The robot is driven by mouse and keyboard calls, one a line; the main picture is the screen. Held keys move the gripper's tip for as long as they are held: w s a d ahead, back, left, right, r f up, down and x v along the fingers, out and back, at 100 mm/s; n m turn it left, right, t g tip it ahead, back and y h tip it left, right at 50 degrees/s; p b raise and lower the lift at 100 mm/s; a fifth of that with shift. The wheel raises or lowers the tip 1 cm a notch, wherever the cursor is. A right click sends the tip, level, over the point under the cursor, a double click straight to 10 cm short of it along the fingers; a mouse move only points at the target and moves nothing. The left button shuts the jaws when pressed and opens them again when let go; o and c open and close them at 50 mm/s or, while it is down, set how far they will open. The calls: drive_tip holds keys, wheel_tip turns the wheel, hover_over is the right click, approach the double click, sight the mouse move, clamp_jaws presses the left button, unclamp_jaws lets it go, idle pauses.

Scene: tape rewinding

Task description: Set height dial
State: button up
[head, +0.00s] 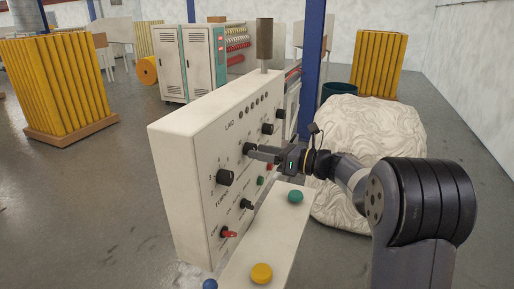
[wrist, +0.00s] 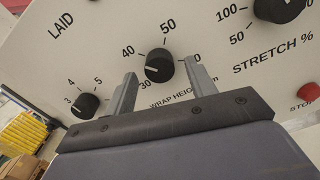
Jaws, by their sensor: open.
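The wrap height dial (wrist: 159,66) is a round black knob on the cream control panel (head: 185,165), with 30, 40, 50 and a partly hidden number around it. Its white mark points left, roughly between 30 and 40. My gripper (wrist: 161,70) is open, with one finger on each side of this knob; I cannot tell whether either finger touches it. In the head view my gripper (head: 256,153) reaches the panel face from the right, and the dial (head: 248,148) shows at its tips. The right finger partly covers the printed label.
A lower left knob (wrist: 86,105) and the stretch knob (wrist: 278,8) flank the dial. A red button (wrist: 308,92) is at the right. A lower box (head: 285,222) carries green (head: 295,196) and yellow (head: 262,273) buttons. A wrapped white bulk (head: 365,125) stands behind my arm.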

drive_tip(key=shift+x, duration=0.95)
drive_tip(key=c, duration=1)
